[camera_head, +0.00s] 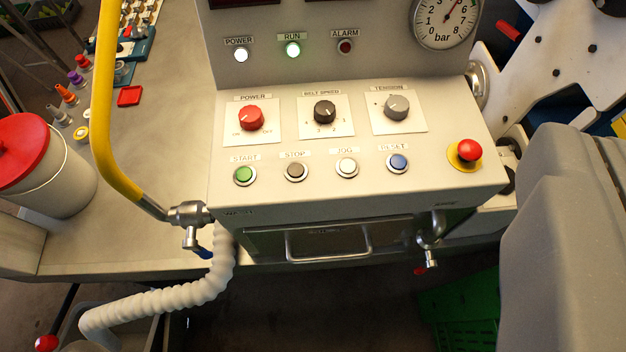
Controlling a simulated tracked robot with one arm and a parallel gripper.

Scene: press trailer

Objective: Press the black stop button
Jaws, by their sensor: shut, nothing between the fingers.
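A blue RESET button (398,162) ends the row. Nothing covers the stop button. The RUN lamp (293,50) glows green, the POWER lamp (241,55) is white and bright, and the ALARM lamp (345,47) is dark red. I see no gripper fingers.
A red mushroom button (469,150) on yellow stands right of the row. Knobs, including the red POWER knob (251,117), sit above it. A yellow pipe (102,110) rises at left. A large grey shape (560,230) fills the right. A drawer handle (328,248) is below.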

